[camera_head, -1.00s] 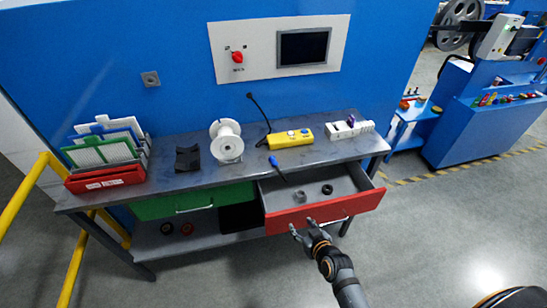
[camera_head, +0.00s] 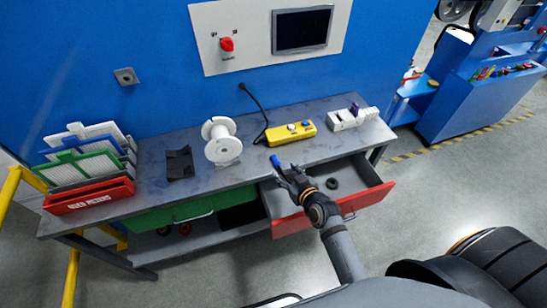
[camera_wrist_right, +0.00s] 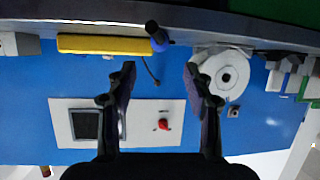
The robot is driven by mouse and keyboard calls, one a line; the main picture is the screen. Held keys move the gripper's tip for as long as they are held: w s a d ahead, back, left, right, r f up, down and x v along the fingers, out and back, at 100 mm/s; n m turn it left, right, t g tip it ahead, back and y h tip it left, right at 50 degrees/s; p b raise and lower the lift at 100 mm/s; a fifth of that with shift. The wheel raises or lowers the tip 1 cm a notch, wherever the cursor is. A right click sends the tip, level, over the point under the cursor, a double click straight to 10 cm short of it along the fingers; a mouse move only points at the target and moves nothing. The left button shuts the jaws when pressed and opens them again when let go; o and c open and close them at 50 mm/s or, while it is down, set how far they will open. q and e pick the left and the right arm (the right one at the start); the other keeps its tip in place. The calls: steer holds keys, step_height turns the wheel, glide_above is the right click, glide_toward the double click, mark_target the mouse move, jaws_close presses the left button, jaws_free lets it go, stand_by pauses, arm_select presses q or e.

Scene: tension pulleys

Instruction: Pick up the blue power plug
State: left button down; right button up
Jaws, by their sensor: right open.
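The blue power plug (camera_head: 275,160) is at the front edge of the workbench, by the open red drawer; my gripper partly hides it. In the right wrist view the plug (camera_wrist_right: 158,40) shows its dark and blue parts just beyond the fingertips, between the finger lines. My right gripper (camera_head: 286,173) is open, close to the plug; whether it touches cannot be told. Its two dark fingers (camera_wrist_right: 158,75) are spread apart with nothing between them in the wrist view. My left gripper is not in view.
The red drawer (camera_head: 350,204) is open below the bench, with a black ring (camera_head: 332,183) inside. A yellow control box (camera_head: 290,132), white spool (camera_head: 222,142), black bracket (camera_head: 180,163) and white power strip (camera_head: 350,118) stand on the bench (camera_head: 205,185).

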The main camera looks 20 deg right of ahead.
mark_target(277, 161)
steer(key=p+x, duration=0.1)
steer(key=x, duration=0.4)
steer(key=shift+w, duration=0.25)
steer(key=x, duration=0.4)
steer(key=shift+d+f, duration=0.1)
steer(key=shift+f, duration=0.05)
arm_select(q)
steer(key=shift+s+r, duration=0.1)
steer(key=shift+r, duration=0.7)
arm_select(e)
steer(key=shift+s, duration=0.15)
steer(key=shift+c, duration=1.2)
jaws_close()
